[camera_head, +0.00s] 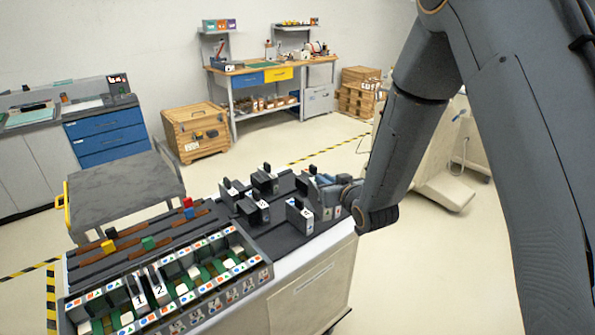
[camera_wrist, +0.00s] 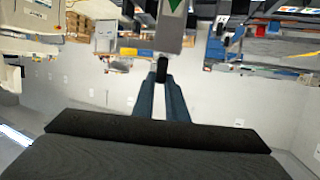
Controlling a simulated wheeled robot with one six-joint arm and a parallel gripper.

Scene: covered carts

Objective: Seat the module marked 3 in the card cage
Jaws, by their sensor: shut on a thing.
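The card cage (camera_head: 262,272) is a long grey box at the front of the cart, with coloured symbols along its rims. Two light modules stand in it, one marked 2 (camera_head: 160,289) and one beside it apparently marked 1 (camera_head: 139,299). My gripper (camera_head: 325,181) is over the far right of the cart, behind the cage. In the wrist view my gripper (camera_wrist: 162,77) is shut on the black handle of a grey module (camera_wrist: 168,38) with a green triangle. In the head view the held module is mostly hidden among its neighbours, and I cannot read its number.
Several dark-handled modules stand close by on the cart's dark top, including one (camera_head: 299,217) in front of my gripper. A grey cart (camera_head: 125,190) stands behind.

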